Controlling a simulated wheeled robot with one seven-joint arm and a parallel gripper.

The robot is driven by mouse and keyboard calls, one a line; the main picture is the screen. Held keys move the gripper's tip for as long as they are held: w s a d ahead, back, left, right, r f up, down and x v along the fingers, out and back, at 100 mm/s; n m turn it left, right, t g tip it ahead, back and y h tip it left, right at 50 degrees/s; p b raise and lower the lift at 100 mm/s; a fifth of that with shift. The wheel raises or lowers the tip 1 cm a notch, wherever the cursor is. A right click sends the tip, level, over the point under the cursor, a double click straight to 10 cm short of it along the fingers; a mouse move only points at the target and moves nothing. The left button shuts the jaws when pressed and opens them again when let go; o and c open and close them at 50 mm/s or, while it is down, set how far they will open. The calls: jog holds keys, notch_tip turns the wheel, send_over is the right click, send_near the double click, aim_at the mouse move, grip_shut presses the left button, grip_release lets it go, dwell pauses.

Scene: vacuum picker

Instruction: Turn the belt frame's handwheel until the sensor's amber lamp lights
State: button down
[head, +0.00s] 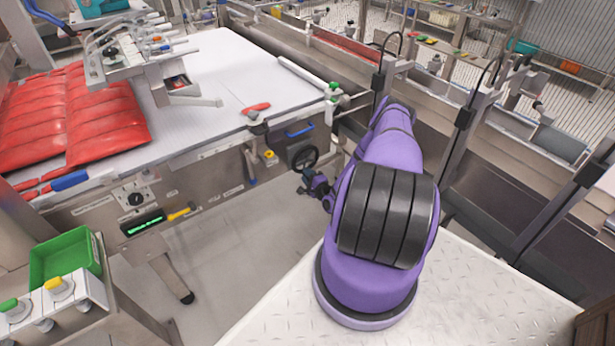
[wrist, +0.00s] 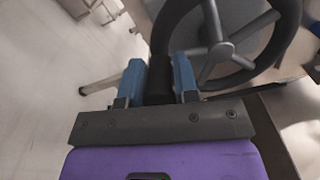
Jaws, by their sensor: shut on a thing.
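The handwheel (head: 302,157) is a dark spoked wheel on the belt frame (head: 225,163), below the right end of the white belt. In the wrist view the handwheel (wrist: 225,52) fills the upper right, with a black rim and grey spokes. My gripper (head: 313,184) is at the wheel's lower side in the head view. In the wrist view my gripper (wrist: 158,80) has its blue fingers closed on a black part at the wheel's near left edge. Whether this is the rim or a handle is unclear. I cannot make out the sensor or a lit amber lamp.
Red packs (head: 70,115) lie on the white belt (head: 235,70) at the left. A green tray (head: 65,262) stands at the lower left. A guard rail with dark posts (head: 465,115) runs along the right. The floor below the wheel is open.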

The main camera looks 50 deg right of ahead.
jog(key=c, duration=1)
grip_release()
jog(key=shift+s, duration=0.1)
jog(key=v, duration=1)
jog(key=shift+s+a, duration=0.2)
jog(key=shift+s, duration=0.1)
